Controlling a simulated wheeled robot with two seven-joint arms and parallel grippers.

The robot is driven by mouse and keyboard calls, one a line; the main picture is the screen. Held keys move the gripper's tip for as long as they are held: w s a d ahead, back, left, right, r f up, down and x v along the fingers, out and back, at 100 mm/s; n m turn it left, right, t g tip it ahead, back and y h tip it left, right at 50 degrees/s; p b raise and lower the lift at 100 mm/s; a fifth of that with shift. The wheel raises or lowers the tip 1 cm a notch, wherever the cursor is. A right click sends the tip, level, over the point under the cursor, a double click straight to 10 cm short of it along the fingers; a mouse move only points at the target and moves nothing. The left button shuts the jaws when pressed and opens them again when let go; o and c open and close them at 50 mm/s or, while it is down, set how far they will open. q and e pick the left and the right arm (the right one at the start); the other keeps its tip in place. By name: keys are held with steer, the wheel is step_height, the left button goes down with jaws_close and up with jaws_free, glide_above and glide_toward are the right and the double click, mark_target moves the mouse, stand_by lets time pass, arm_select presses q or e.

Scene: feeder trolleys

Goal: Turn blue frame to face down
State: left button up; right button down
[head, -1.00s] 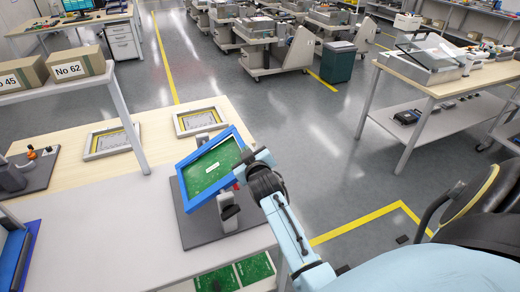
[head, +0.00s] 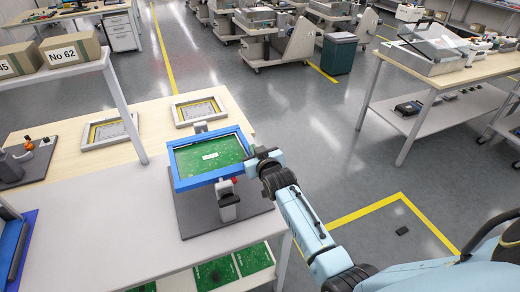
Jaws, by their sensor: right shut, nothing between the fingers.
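The blue frame (head: 172,167) holds a green circuit board (head: 208,155) with a white label. It sits on a stand with a dark grey base plate (head: 190,217), raised above the base and tilted, with the board's labelled side showing. The stand's grey post (head: 228,200) stands in front of the frame. My right gripper (head: 256,160) is shut at the frame's right edge, with nothing held between its fingers. Whether it touches the frame is not clear. My left gripper is not in view.
The stand is on a light workbench (head: 110,225). Two pale framed panels (head: 198,110) lie behind it. Green boards (head: 215,272) lie on a shelf below. A shelf upright (head: 125,105) rises at left. Open floor (head: 330,150) lies to the right.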

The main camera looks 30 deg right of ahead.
steer(key=shift+f, duration=0.25)
stand_by(0.6)
